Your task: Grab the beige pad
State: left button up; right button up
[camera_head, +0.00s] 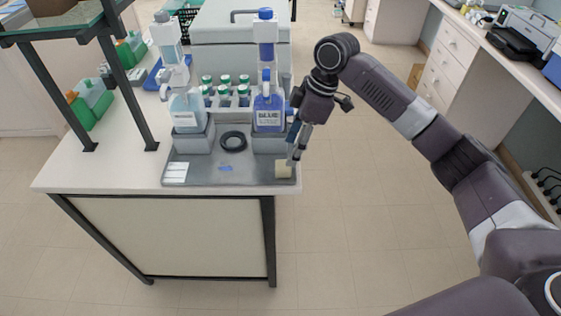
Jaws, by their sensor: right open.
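The beige pad (283,171) lies at the front right corner of the grey tray (200,180) on the white bench. It is small and pale. My right gripper (294,158) points down just above and behind the pad, close to its right side. The gripper is open. I cannot tell whether a fingertip touches the pad. My left gripper is not in view.
On the tray stand a clear bottle (186,110), a blue bottle (268,110), and a black ring (233,141). Several green-capped vials (225,92) stand behind. White slides (176,172) lie front left. A dark shelf post (128,95) rises at left.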

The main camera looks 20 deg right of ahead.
aim_at(284, 164)
jog(key=shift+s+a+f+p, duration=0.15)
jog(key=shift+a+f+p, duration=0.2)
jog(key=shift+f, duration=0.25)
jog(key=shift+s+a+f+p, duration=0.1)
jog(key=shift+a+f+p, duration=0.15)
jog(key=shift+f, duration=0.35)
jog(key=x, duration=0.2)
jog(key=shift+w+f, duration=0.45)
jog(key=shift+f, duration=0.2)
jog(key=shift+c, duration=0.3)
jog(key=c, duration=0.8)
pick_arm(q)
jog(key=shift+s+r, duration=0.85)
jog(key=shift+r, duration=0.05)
pick_arm(e)
jog(key=shift+c, duration=0.4)
